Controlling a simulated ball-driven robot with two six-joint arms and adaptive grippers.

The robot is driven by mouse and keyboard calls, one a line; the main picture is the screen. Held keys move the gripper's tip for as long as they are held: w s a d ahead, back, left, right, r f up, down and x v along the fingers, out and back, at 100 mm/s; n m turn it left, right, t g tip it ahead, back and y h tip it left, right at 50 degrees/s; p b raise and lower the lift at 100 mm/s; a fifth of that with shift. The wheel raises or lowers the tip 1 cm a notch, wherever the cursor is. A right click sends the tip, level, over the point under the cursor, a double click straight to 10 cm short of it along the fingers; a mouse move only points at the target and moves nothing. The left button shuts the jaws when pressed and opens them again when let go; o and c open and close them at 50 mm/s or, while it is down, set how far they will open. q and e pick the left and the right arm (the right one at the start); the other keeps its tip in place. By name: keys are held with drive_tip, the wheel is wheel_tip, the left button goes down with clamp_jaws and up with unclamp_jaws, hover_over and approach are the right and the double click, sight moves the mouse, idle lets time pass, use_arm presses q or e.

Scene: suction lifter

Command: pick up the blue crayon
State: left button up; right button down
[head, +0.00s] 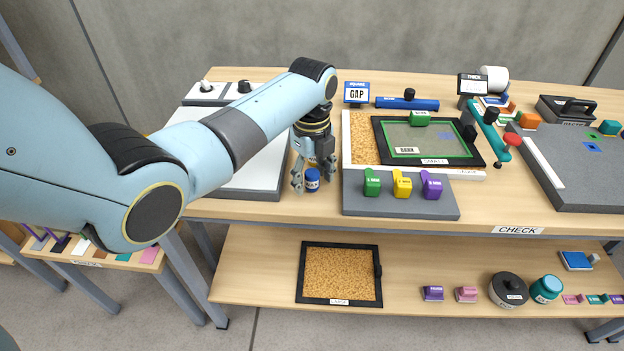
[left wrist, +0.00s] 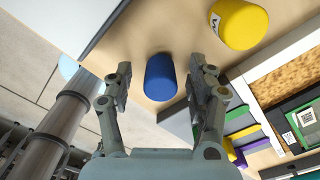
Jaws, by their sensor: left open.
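The blue crayon (head: 312,180) is a short, thick blue cylinder standing on the table near its front edge, left of the grey rack. My left gripper (head: 314,174) is open and points down at it, with a finger to either side in the head view. In the left wrist view, the blue crayon (left wrist: 160,78) lies centred between the spread fingertips of the left gripper (left wrist: 160,70), with gaps on both sides. I cannot tell the remaining height exactly. My right gripper is not in view.
A yellow cylinder (left wrist: 239,23) stands close by in the wrist view; the arm hides it in the head view. A grey rack (head: 400,205) with green, yellow and purple pieces is right of the gripper. A white-topped panel (head: 245,187) lies left. A corkboard (head: 360,150) is behind.

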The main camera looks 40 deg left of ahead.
sight(317, 175)
use_arm(q)
clamp_jaws()
idle(0.3)
drive_tip(key=shift+r, duration=0.45)
drive_tip(key=r, duration=0.2)
drive_tip(key=d+r, duration=0.1)
drive_tip(key=shift+d+r, duration=0.1)
drive_tip(key=shift+r, duration=0.3)
drive_tip(key=d+r+b, duration=0.1)
drive_tip(key=d+r, duration=0.5)
drive_tip(key=d, duration=0.4)
drive_tip(key=shift+d+r, duration=0.2)
drive_tip(key=shift+d, duration=0.1)
